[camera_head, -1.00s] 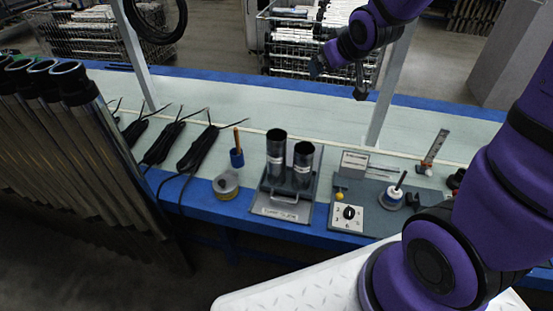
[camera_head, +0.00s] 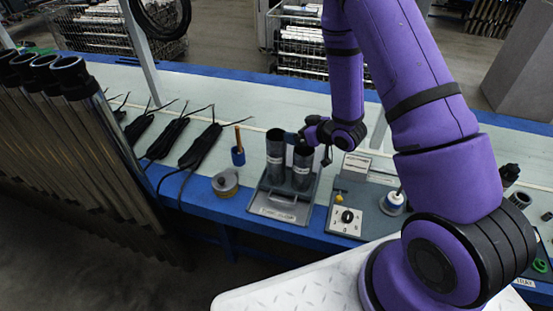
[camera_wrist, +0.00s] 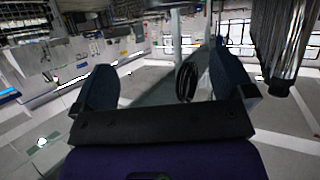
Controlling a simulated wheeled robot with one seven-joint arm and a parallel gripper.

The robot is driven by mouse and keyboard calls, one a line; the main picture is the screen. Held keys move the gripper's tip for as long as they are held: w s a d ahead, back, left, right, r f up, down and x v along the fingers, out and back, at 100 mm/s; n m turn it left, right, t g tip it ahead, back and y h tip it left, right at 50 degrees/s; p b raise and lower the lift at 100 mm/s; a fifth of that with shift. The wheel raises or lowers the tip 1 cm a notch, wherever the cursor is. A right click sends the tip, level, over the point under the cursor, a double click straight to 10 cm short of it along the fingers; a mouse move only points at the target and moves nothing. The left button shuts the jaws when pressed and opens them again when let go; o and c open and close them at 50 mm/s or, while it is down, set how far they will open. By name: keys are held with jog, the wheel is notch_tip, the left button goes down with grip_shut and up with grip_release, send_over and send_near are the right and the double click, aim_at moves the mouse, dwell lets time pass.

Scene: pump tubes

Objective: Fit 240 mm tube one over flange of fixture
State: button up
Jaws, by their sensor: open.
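Two dark upright tubes, a left one (camera_head: 275,155) and a right one (camera_head: 303,168), each with a pale label, stand in a grey holder (camera_head: 279,210) on the bench in the head view. I cannot tell which is tube one. My gripper (camera_head: 308,145) is beside the tops of these tubes, close to the right one; contact cannot be told. In the wrist view my gripper (camera_wrist: 166,84) is open with nothing between its two dark fingers. A grey board (camera_head: 375,222) with a dial stands to the right, with a round piece (camera_head: 393,202) on it; the flange is not clearly identifiable.
A tape roll (camera_head: 226,183) and a blue cup (camera_head: 238,155) with a stick stand left of the holder. Black cable bundles (camera_head: 200,145) lie further left. A rack of long metal tubes (camera_head: 85,150) fills the left side.

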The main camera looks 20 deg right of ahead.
aim_at(269, 134)
jog(key=shift+y, duration=0.5)
jog(key=w+a+f, duration=0.3)
jog(key=w+f, duration=0.1)
jog(key=w, duration=0.1)
jog(key=w+a+f, duration=0.2)
jog(key=f, duration=0.1)
jog(key=shift+w+a, duration=0.15)
jog(key=shift+a, duration=0.2)
jog(key=shift+c, duration=0.2)
jog(key=shift+r, duration=0.1)
jog(key=c, duration=1.5)
jog(key=shift+r, duration=0.1)
